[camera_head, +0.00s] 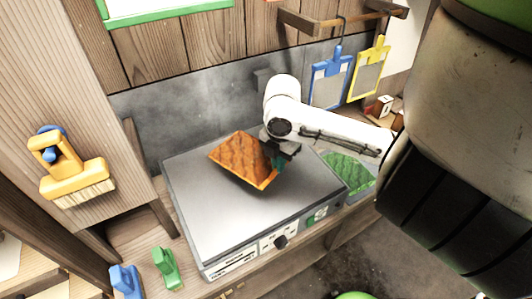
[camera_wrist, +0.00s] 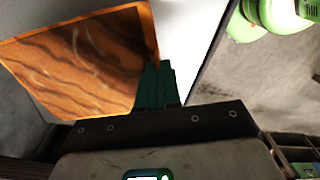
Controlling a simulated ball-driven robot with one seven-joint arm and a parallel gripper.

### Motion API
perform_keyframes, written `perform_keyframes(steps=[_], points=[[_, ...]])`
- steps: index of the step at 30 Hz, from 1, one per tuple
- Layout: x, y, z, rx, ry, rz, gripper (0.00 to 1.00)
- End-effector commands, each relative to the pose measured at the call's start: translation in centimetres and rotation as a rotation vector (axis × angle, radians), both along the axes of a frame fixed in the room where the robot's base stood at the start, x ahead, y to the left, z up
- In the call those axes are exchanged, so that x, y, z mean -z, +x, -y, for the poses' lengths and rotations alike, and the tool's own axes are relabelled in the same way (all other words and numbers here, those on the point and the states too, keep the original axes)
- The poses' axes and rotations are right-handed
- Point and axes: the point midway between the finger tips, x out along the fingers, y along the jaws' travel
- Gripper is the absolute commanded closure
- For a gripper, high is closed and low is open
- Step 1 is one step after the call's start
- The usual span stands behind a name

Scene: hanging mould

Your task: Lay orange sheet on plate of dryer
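The orange sheet (camera_head: 240,158), with a dark wavy pattern, is over the flat grey plate of the dryer (camera_head: 215,220). It looks tilted, and its clearance from the plate is hard to judge. My gripper (camera_head: 277,165) is at the sheet's right side, above the plate. In the wrist view the sheet (camera_wrist: 85,65) fills the upper left, and its right edge meets the dark green fingers of my gripper (camera_wrist: 154,75). The fingers look together on that edge. A bright strip of the plate (camera_wrist: 183,40) shows beside them.
A green sheet (camera_head: 348,172) lies right of the dryer. Blue (camera_head: 330,80) and yellow (camera_head: 371,70) framed screens hang from a wooden rack behind. A yellow brush (camera_head: 72,175) hangs on the left. Blue (camera_head: 125,281) and green (camera_head: 166,268) clips stand at the front left.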

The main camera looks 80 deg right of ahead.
Motion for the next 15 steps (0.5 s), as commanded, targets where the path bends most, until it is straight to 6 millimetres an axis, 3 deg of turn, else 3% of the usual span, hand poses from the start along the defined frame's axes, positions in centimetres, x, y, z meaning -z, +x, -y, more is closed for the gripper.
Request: perform_keyframes(steps=[8, 15], points=[[1.2, 0.0, 0.0, 0.001, 0.003, -0.001, 1.00], [3.9, 0.0, 0.0, 0.001, 0.001, 0.000, 1.00]])
